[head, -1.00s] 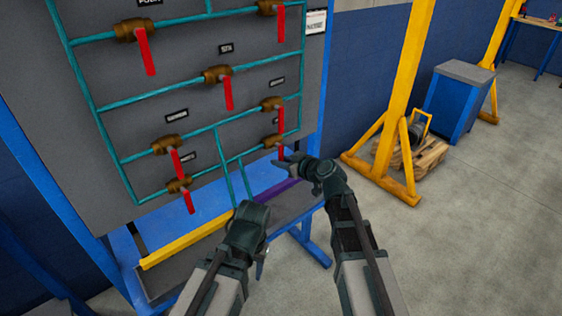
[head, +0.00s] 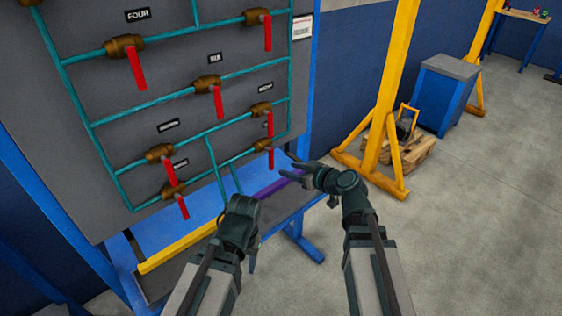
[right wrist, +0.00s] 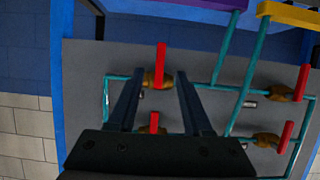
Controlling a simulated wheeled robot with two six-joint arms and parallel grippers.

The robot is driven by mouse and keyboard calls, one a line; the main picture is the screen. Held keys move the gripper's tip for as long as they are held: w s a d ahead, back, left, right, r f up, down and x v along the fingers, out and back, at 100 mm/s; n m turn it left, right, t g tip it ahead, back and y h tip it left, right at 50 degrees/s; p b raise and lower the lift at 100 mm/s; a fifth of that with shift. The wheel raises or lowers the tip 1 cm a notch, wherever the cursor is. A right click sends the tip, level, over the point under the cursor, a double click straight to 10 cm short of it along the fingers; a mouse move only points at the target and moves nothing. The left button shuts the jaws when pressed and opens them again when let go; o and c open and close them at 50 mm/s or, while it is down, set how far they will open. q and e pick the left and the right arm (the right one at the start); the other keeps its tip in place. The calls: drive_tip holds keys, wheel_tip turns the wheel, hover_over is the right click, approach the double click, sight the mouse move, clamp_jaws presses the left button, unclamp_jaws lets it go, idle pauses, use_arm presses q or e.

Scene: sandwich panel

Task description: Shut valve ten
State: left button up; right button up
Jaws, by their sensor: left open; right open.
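The valve panel (head: 110,85) carries several brass valves with red handles on teal pipes. The labels on the lower valves are too blurred to read, so I cannot tell which is ten. My right gripper (head: 284,163) is open, just right of the lower-right valve's red handle (head: 271,158). In the right wrist view that handle (right wrist: 161,62) and its brass body lie between the spread fingers of the gripper (right wrist: 158,92), apparently ungripped. All visible handles hang down, across their pipes. My left gripper (head: 252,262) is open and low, in front of the bench, holding nothing visible.
A blue bench with a yellow bar (head: 178,246) and a purple bar (head: 270,188) runs below the panel. A yellow frame (head: 390,90), a wooden pallet (head: 413,155) and a blue cabinet (head: 440,95) stand to the right.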

drive_tip(key=shift+p+v, duration=0.4)
drive_tip(key=shift+v, duration=1.25)
drive_tip(key=shift+a, duration=0.1)
drive_tip(key=s+a+f+g, duration=0.4)
drive_tip(key=s+a+f, duration=0.1)
drive_tip(key=a+f, duration=0.1)
drive_tip(key=s+f+m+g+h, duration=0.2)
drive_tip(key=s+f+g+h, duration=0.2)
drive_tip(key=s, duration=0.3)
drive_tip(key=s+f+m+g+h, duration=0.1)
drive_tip(key=s+f+g+h, duration=0.25)
drive_tip(key=s, duration=0.35)
wheel_tip(320, 180, up, 13)
drive_tip(key=h+p, duration=0.1)
drive_tip(key=p, duration=1.2)
drive_tip(key=shift+d+r+m, duration=0.25)
drive_tip(key=shift+d+m, duration=0.05)
drive_tip(key=shift+t+h, duration=0.25)
